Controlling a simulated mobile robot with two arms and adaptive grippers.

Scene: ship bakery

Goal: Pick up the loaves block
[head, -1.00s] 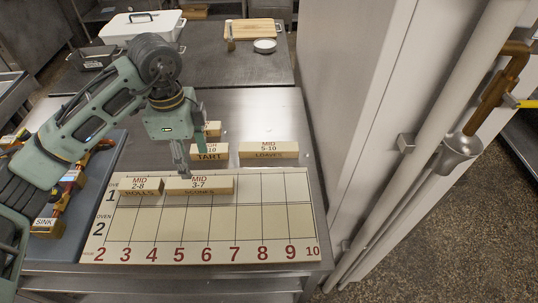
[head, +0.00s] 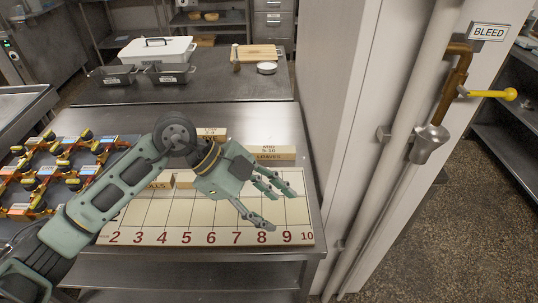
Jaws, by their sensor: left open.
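The loaves block (head: 274,156) is a pale wooden block with dark lettering, "MID 5-10" on top and "LOAVES" on its front face. It stands on the steel table behind the numbered board (head: 180,222). My left gripper (head: 272,204) is open and empty over the right part of the board. Its fingers point right, in front of the loaves block in the picture and apart from it. My left arm hides the middle of the board and parts of the other blocks. My right gripper is not in view.
The rolls block (head: 159,183) and another block (head: 184,180) sit on the board, partly hidden. One more block (head: 212,134) stands behind my wrist. Orange valve-like pieces (head: 75,160) lie at left. A white cabinet (head: 345,90) and pipes bound the table's right side.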

